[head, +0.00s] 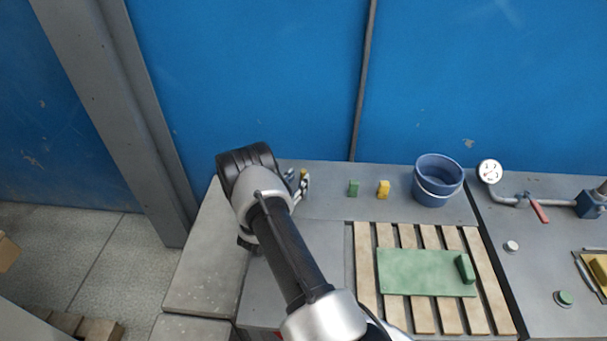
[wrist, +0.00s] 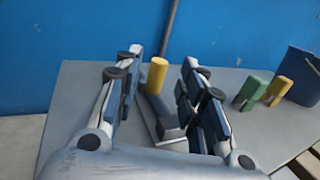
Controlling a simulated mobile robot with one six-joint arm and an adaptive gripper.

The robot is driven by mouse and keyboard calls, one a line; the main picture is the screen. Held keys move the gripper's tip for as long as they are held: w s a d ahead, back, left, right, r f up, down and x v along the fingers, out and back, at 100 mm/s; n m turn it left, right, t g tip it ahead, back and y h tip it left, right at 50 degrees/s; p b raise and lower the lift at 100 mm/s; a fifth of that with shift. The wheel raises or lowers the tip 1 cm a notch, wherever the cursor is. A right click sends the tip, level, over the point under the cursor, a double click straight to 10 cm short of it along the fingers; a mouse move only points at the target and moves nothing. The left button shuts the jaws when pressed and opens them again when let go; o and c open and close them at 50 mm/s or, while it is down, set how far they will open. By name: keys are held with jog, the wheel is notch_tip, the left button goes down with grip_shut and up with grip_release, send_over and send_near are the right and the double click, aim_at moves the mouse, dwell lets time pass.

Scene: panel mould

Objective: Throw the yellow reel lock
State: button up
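A short yellow cylinder-shaped grip (wrist: 157,75) stands upright on a grey metal piece (wrist: 165,122) at the back of the bench; it looks like the yellow reel lock's handle. In the head view only a bit of the yellow (head: 303,174) shows past my gripper (head: 298,186). In the wrist view my gripper (wrist: 160,78) is open, with one finger on each side of the yellow grip. A gap shows on both sides of it. Whether the grip is fully between the fingertips or just beyond them, I cannot tell. My arm hides the lock's base in the head view.
A green block (head: 353,188) and a yellow block (head: 383,189) stand to the right, beside a blue bucket (head: 437,183). A green panel (head: 420,272) lies on wooden slats (head: 480,257). A blue wall (head: 260,80) rises behind the bench.

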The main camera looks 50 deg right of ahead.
aim_at(302, 174)
jog(key=x, duration=0.5)
jog(key=shift+d+b, duration=0.15)
jog(key=shift+b, duration=0.25)
jog(key=shift+c, duration=0.4)
grip_shut()
